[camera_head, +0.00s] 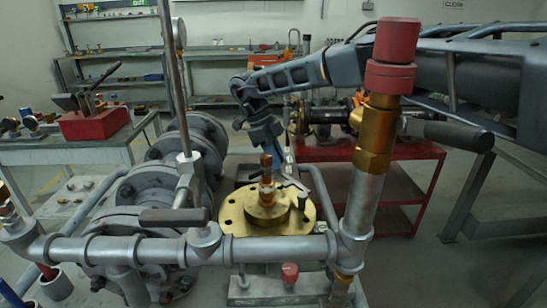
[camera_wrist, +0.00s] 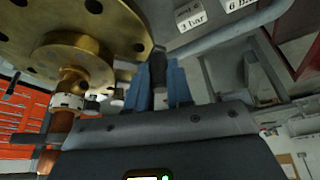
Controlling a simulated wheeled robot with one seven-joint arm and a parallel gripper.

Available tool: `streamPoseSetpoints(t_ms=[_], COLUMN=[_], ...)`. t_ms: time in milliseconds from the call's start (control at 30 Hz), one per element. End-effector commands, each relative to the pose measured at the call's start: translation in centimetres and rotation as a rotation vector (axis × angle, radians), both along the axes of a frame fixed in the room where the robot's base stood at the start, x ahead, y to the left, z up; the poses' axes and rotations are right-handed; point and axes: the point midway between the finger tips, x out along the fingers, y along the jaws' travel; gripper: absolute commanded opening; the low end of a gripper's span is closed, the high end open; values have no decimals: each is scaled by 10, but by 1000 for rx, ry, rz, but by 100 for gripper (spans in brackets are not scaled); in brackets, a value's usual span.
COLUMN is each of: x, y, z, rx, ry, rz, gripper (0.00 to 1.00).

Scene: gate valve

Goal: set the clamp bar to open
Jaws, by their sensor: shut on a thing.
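A short bar with a dark grip, which looks like the clamp bar (camera_wrist: 158,68), sits between the blue fingers of my gripper (camera_wrist: 157,80) in the wrist view. My gripper is shut on it, at the edge of the brass flange (camera_wrist: 100,62). In the head view the same brass flange (camera_head: 238,215) lies flat behind the grey front pipe. A small dark upright end (camera_head: 303,198) shows at its right side, beside my gripper. A copper and brass stem (camera_head: 266,168) rises from the flange's middle. My wrist and the stem partly hide the fingertips there.
A tall pipe with a red cap (camera_head: 391,55) and a dark lever (camera_head: 450,134) stands at the right front. The grey front pipe (camera_head: 275,249) crosses before the flange. Grey flanged pipework (camera_head: 150,190) is at left. A red cart (camera_head: 400,151) stands behind.

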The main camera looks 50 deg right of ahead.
Motion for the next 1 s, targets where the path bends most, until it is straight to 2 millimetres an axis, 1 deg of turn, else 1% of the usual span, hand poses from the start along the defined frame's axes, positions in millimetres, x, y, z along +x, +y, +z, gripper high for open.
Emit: streamPoseSetpoints(t_ms=[267,300,367,400,667,767,1000], x=[1,1,1,1,1,5,20], y=[-1,-1,-1,0,0,1,6], z=[2,1,1,1,3,11,47], rx=[-1,-1,-1,-1,-1,-2,-2], ry=[-4,-4,-4,-3,-2,-2,-4], rz=[0,0,0,1,1,1,2], gripper=[0,25,30,32,32,32,32])
